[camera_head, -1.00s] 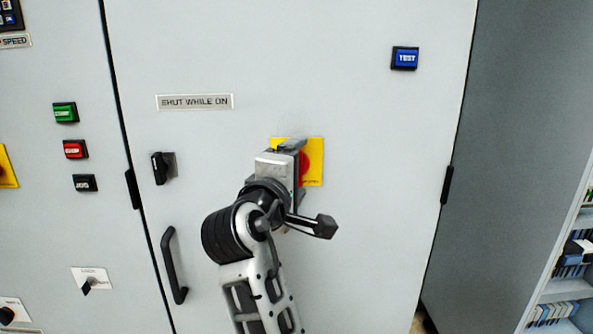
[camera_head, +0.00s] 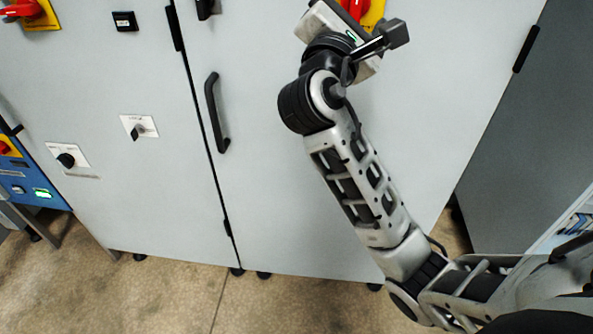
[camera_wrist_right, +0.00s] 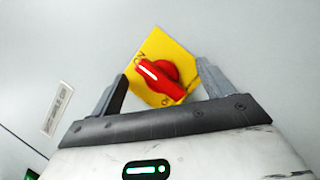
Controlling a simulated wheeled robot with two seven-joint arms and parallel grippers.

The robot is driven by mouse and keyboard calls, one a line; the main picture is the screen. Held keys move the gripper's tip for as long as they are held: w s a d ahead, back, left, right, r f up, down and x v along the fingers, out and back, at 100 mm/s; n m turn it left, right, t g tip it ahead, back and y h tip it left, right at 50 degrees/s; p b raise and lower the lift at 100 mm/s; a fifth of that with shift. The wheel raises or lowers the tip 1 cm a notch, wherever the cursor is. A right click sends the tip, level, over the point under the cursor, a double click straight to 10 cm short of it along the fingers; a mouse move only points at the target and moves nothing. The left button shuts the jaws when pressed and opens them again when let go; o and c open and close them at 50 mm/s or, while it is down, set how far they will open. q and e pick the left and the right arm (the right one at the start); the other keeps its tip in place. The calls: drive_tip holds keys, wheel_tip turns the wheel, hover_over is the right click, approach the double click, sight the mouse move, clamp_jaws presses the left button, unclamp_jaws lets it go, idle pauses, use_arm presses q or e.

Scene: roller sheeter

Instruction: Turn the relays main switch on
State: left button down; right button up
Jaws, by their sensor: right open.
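A red rotary switch knob (camera_wrist_right: 158,76) with a white line on its upper-left end sits on a yellow plate (camera_wrist_right: 180,60) on the pale cabinet door. The head view shows only part of this knob (camera_head: 353,8) and plate (camera_head: 374,14) at the top edge. My right gripper (camera_wrist_right: 162,69) is open in front of the switch, with one finger on each side of the knob. I cannot tell whether either finger touches it. In the head view my right wrist covers part of the plate. My left gripper is not in view.
A black door handle (camera_head: 215,112) is left of my right arm. The left cabinet door carries another red switch (camera_head: 22,9), a black button (camera_head: 124,21) and two small selector switches (camera_head: 138,128) (camera_head: 68,159). Bare floor (camera_head: 180,285) lies below.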

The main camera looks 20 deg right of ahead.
drive_tip(key=n+t+y, duration=0.1)
drive_tip(key=n+t, duration=0.1)
drive_tip(key=n, duration=0.3)
drive_tip(key=shift+f+b, duration=0.1)
drive_tip(key=shift+b, duration=0.3)
drive_tip(key=n+t+y, duration=0.1)
drive_tip(key=n, duration=0.2)
drive_tip(key=n+t+y+b, duration=0.1)
drive_tip(key=n, duration=0.2)
drive_tip(key=shift+s+d, duration=0.1)
drive_tip(key=p+v, duration=0.2)
drive_tip(key=v, duration=1.3)
use_arm(q)
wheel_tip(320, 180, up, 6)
drive_tip(key=p, duration=0.6)
use_arm(e)
drive_tip(key=w+a+f+m+g+y, duration=0.1)
drive_tip(key=f+m+y, duration=0.4)
drive_tip(key=f, duration=0.5)
drive_tip(key=a+f+m+g+y, duration=0.4)
drive_tip(key=f+y, duration=0.3)
drive_tip(key=f, duration=0.3)
drive_tip(key=shift+w+a+m, duration=0.4)
drive_tip(key=shift+a+m, duration=0.4)
